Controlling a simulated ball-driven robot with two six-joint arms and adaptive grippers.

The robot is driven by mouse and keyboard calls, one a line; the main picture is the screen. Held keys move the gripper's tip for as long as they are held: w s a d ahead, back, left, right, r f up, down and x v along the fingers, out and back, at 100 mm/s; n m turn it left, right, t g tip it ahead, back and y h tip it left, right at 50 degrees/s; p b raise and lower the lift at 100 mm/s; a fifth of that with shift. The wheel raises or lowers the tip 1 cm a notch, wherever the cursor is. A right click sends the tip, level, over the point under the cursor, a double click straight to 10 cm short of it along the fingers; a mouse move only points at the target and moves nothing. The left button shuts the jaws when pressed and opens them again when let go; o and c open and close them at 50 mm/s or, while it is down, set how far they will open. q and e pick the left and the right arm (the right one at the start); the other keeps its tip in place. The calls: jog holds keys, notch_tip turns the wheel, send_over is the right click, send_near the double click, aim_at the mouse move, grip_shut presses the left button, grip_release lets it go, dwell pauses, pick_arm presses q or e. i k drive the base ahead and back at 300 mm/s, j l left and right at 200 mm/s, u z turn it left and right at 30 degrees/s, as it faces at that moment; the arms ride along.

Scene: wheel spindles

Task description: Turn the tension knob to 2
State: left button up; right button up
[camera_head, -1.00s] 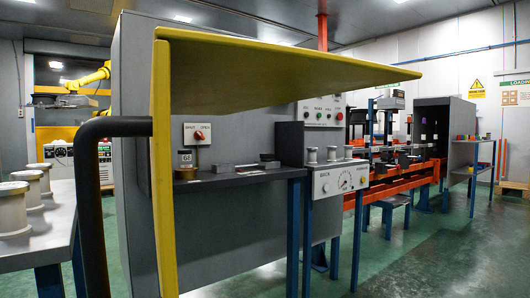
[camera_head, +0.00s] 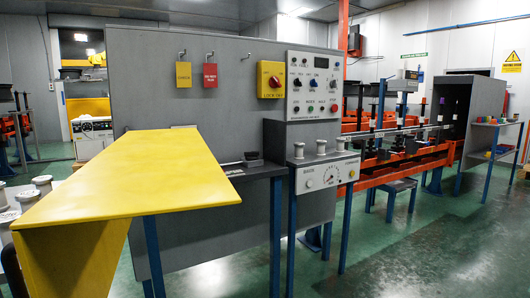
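The word tension is not readable on any control. A white control box (camera_head: 320,188) at the centre right carries a round dial (camera_head: 330,176) with a scale and pointer. A small white knob sits to the dial's left, and a yellow one to its right. I cannot read the dial's setting. Neither of my grippers is in view, and nothing is seen touching the controls.
A large yellow panel (camera_head: 135,175) fills the lower left foreground and hides part of the bench. A red lockout switch (camera_head: 271,80) and hanging tags are on the grey cabinet. Green floor (camera_head: 420,250) is open at the right.

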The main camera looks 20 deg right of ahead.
aim_at(250, 155)
jog(key=l+u, duration=0.2)
jog(key=l, duration=0.75)
jog(key=l+u, duration=0.25)
jog(key=l, duration=0.75)
jog(key=i+l+u, duration=0.25)
jog(key=i+l, duration=0.2)
jog(key=l, duration=0.3)
jog(key=i+l+u, duration=0.15)
jog(key=l, duration=0.3)
